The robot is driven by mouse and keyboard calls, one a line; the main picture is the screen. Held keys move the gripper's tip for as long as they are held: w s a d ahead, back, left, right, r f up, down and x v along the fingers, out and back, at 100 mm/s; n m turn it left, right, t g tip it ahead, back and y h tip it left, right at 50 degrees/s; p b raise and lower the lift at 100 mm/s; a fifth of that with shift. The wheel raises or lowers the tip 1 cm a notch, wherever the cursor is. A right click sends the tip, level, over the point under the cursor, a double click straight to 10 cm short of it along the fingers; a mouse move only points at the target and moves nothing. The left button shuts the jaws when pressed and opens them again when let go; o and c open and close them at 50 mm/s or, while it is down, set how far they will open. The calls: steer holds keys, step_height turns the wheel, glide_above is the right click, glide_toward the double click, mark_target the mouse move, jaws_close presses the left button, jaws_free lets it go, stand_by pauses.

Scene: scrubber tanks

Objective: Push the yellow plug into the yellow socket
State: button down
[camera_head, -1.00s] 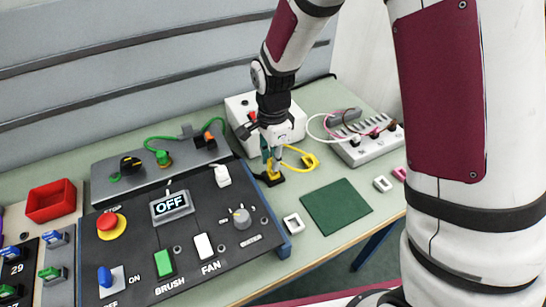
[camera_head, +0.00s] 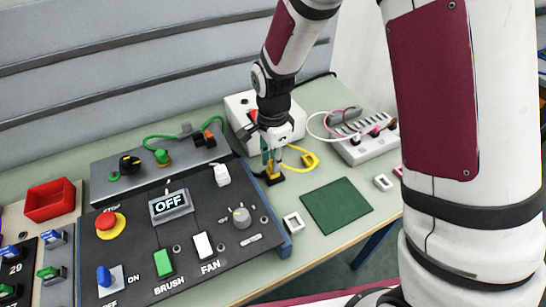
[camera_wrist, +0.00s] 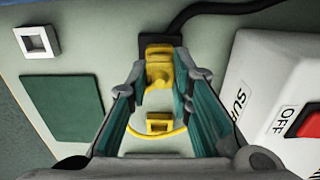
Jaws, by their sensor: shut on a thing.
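My gripper (camera_head: 273,168) points down over the table, right of the dark control panel. In the wrist view its two fingertips (camera_wrist: 160,82) are closed around a yellow plug (camera_wrist: 158,72). A black block (camera_wrist: 156,43) with a black cable lies directly beyond the plug, and the yellow and black pieces appear to meet. The yellow socket cannot be told apart from the plug here, and I cannot tell how deep the plug sits. A yellow cable (camera_head: 291,149) runs from the gripper area to another yellow piece (camera_head: 310,160) on the table, also seen between the fingers (camera_wrist: 159,123).
A white box with a red switch (camera_wrist: 313,118) stands close behind the gripper. A green mat (camera_head: 337,206) and a white square frame (camera_head: 293,223) lie in front. The control panel (camera_head: 190,245) is at left; a white block with cables (camera_head: 365,142) is at right.

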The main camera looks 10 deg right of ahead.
steer(key=shift+f, duration=0.25)
steer(key=shift+f, duration=0.15)
steer(key=c, duration=0.9)
jaws_free()
steer(key=shift+o, duration=0.2)
steer(key=shift+r+p, duration=2.05)
steer(key=shift+r, duration=2.25)
